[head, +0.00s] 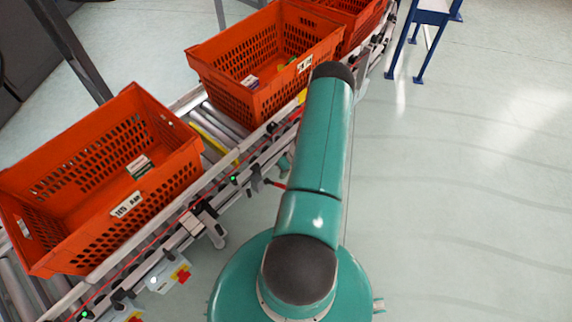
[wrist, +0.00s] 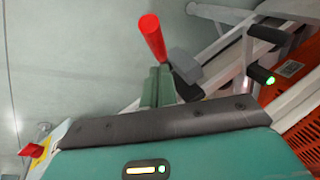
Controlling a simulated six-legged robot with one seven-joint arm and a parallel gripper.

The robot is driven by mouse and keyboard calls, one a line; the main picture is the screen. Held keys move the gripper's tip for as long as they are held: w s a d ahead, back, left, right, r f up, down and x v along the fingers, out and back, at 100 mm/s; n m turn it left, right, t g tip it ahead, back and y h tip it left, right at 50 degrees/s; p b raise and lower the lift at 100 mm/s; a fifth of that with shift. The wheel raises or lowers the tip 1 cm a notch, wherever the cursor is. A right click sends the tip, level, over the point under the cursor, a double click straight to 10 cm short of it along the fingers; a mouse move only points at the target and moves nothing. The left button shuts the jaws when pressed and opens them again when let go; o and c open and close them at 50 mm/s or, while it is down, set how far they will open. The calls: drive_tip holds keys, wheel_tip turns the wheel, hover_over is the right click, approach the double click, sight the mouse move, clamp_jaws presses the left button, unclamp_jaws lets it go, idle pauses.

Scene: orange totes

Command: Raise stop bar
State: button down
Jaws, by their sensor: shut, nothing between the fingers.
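A red-tipped lever (head: 275,184) sticks out from the conveyor's near side, just left of my arm. In the wrist view its red handle (wrist: 152,38) stands up, tilted, beside a dark grey block. A yellow bar (head: 212,136) lies across the rollers in the gap between two orange totes; I take it to be the stop bar. My gripper (wrist: 158,72) shows as shut green fingers just below the red handle, empty. I cannot tell whether the fingers touch the handle.
An orange tote (head: 60,165) stands on the conveyor at left, another (head: 240,50) beyond the gap, a third (head: 350,12) farther back. The conveyor rail (head: 150,245) carries green-lit sensors. A blue-legged stand (head: 413,45) is at the back. The floor at right is clear.

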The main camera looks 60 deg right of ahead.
drive_tip(key=shift+s+a+f, duration=0.4)
drive_tip(key=shift+f, duration=0.25)
drive_tip(key=shift+s, duration=0.15)
